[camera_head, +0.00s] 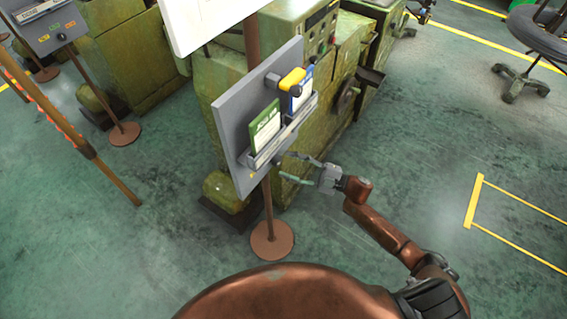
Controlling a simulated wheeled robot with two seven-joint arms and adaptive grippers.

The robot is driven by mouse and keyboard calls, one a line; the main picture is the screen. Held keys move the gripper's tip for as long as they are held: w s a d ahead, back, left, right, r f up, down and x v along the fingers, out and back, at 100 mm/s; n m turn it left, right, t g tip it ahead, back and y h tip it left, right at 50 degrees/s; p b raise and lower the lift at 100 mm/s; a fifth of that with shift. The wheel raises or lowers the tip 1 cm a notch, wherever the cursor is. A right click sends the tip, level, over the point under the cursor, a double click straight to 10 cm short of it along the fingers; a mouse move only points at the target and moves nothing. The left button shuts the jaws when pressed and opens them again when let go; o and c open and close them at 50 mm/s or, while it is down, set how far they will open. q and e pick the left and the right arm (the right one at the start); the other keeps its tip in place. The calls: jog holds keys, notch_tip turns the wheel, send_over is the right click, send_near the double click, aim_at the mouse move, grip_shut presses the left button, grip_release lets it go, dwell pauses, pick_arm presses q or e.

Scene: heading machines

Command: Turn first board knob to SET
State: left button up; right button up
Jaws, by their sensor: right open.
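A grey board (228,112) stands on a thin brown post with a round foot, in the middle of the head view. A green card (265,132) and a blue card (308,75) stand in a holder on the board's face. My right gripper (290,168) is open and empty, below and right of the card holder, with its fingers towards the board's lower edge. My left gripper is not in view.
Green machines (222,75) stand close behind the board. A second board (45,28) on a post is at the upper left, near a slanted brown pole (115,183). An office chair (527,75) is at the upper right. The floor at right is free.

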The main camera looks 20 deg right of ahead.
jog(key=v, duration=0.9)
jog(key=shift+d, duration=0.2)
